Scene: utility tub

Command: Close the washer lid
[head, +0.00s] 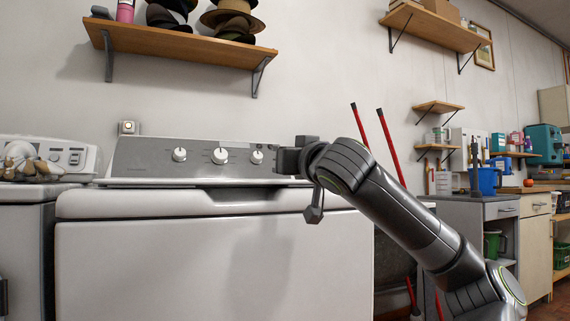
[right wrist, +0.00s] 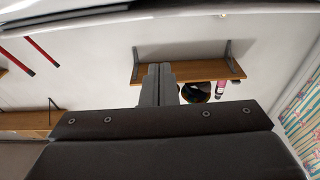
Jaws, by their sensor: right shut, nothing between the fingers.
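The white top-load washer (head: 215,260) fills the lower middle of the head view, with its grey control panel (head: 190,158) and knobs behind the top. Its white lid (head: 150,198) looks flat on top of the washer, with a dark recess at the middle of its front edge. My right gripper (head: 287,160) is above the right part of the lid, in front of the panel's right end. In the right wrist view its fingers (right wrist: 158,84) are together with nothing between them. Whether it touches the washer cannot be told. My left gripper is out of view.
A second white appliance (head: 25,192) stands on the left, with something lying on it. A wooden wall shelf (head: 180,47) with hats is above the washer. Red poles (head: 391,145) and a cabinet (head: 485,211) with a blue bucket stand to the right.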

